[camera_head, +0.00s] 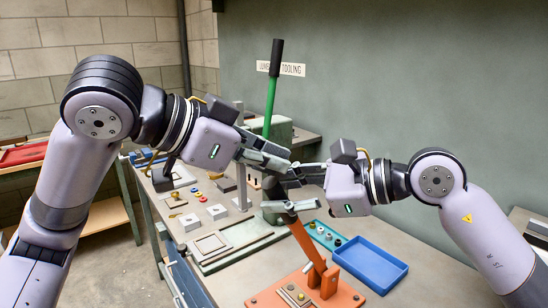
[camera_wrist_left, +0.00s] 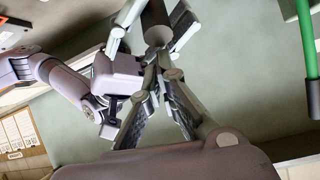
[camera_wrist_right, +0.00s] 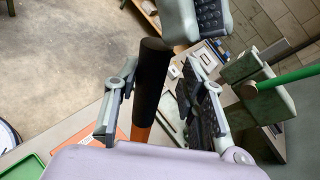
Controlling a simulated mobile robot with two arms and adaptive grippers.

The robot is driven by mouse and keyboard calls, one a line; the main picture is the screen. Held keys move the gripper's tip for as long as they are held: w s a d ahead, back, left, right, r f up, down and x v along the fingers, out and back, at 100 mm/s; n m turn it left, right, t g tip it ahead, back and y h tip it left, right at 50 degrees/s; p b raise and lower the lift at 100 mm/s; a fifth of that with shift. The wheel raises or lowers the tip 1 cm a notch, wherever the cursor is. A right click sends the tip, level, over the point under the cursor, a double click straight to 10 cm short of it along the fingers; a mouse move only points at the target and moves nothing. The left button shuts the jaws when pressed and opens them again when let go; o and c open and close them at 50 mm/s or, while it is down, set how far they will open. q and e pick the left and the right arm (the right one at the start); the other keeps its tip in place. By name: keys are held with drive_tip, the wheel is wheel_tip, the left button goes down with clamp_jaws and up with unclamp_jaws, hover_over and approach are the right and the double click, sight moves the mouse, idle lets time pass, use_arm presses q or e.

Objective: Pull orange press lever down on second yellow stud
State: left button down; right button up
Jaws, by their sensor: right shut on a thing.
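The orange press (camera_head: 327,284) stands at the front of the bench, its orange lever (camera_head: 304,241) tilted up and left to a black handle. Small parts sit on the press base; which is the second yellow stud is too small to tell. My right gripper (camera_head: 279,189) is shut on the black handle; the right wrist view shows the handle (camera_wrist_right: 151,82) between its fingers. My left gripper (camera_head: 284,166) is just above, close to the handle's upper end. In the left wrist view its fingertips (camera_wrist_left: 161,72) come together with nothing clearly between them.
A green lever (camera_head: 271,101) with a black grip rises behind my grippers. Blocks and a green-edged plate (camera_head: 241,250) lie left. Both arms are close together.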

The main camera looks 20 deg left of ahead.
use_arm(q)
drive_tip(key=shift+f, duration=0.2)
use_arm(e)
drive_tip(key=shift+o, duration=1.3)
drive_tip(key=shift+w+d+r, duration=0.1)
drive_tip(key=shift+w+r, duration=0.05)
drive_tip(key=shift+o, duration=0.2)
